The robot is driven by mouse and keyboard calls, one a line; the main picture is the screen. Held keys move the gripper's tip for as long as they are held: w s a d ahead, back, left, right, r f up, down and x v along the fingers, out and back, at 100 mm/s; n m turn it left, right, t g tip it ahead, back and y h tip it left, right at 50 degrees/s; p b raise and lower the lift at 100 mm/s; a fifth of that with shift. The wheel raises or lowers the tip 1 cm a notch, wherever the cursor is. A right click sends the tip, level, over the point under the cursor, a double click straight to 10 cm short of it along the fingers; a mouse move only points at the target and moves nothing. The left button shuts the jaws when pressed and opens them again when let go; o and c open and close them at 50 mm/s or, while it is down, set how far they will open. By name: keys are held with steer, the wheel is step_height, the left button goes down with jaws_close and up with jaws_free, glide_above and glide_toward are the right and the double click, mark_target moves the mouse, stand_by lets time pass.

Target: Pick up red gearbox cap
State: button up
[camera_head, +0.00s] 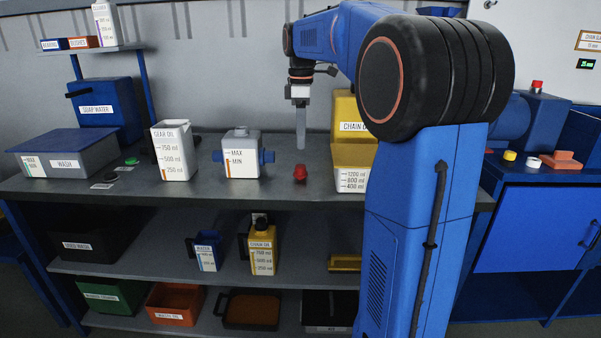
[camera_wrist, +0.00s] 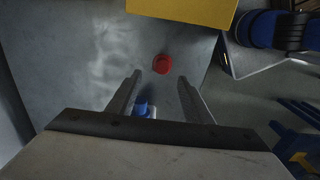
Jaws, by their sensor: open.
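The red gearbox cap (camera_head: 300,173) stands on the grey workbench (camera_head: 215,200) near its front edge, right of the white gearbox (camera_head: 243,158) and left of the yellow chain oil container (camera_head: 345,155). My gripper (camera_head: 301,148) points straight down and appears above the cap in the head view. In the wrist view the cap (camera_wrist: 163,64) lies beyond the two spread fingers of my gripper (camera_wrist: 159,80), with clear bench around it. My gripper is open and holds nothing.
A white gear oil jug (camera_head: 172,152) and a wash tub (camera_head: 64,158) stand further left on the bench. The yellow container also shows in the wrist view (camera_wrist: 190,10), close to the cap. Shelves with bottles and bins lie below.

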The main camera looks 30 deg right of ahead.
glide_above(301, 166)
steer(key=f, duration=0.4)
steer(key=shift+w+d+f, duration=0.25)
steer(key=shift+w+f, duration=0.05)
steer(key=shift+f, duration=0.1)
steer(key=shift+s+a+f, duration=0.1)
steer(key=shift+a+f, duration=0.05)
steer(key=shift+f, duration=1.25)
steer(key=shift+s+a+f, duration=0.1)
steer(key=shift+f, duration=1.3)
steer(key=c, duration=0.9)
